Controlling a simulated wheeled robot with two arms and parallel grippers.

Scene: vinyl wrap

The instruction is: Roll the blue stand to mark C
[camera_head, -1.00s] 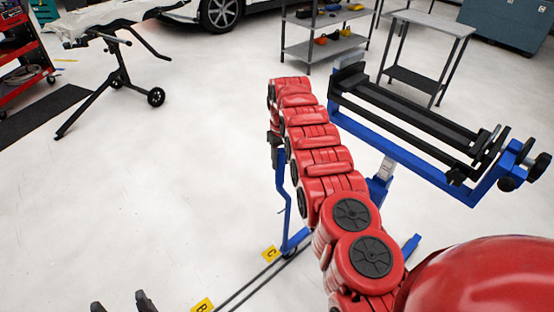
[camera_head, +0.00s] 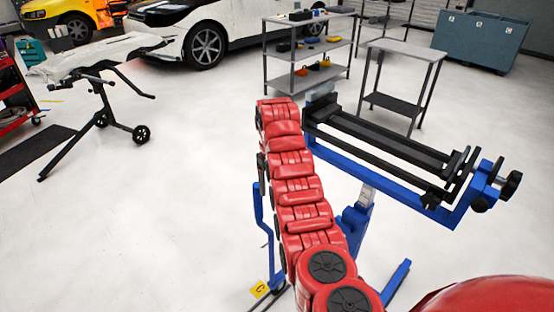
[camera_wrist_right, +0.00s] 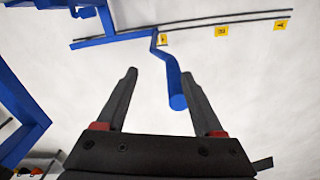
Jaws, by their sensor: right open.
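The blue stand (camera_head: 345,162) carries a long black top and is on the right in the head view; my right arm hides part of it. Its bent blue handle (camera_wrist_right: 171,70) shows in the right wrist view. Mark C is a yellow floor tag (camera_head: 259,290) close beside the stand's near foot; a yellow tag there also shows in the right wrist view (camera_wrist_right: 163,39). My right gripper (camera_wrist_right: 159,74) is open, the handle's end appearing between its fingers near the right one; I cannot tell whether they touch. My left gripper is out of view.
Two more yellow tags, the middle one (camera_wrist_right: 221,31) and the far one (camera_wrist_right: 279,26), lie along dark floor lines. A black folding stand (camera_head: 105,110) is at left. A grey table (camera_head: 402,50) and a shelf (camera_head: 305,50) stand behind. The floor at left centre is clear.

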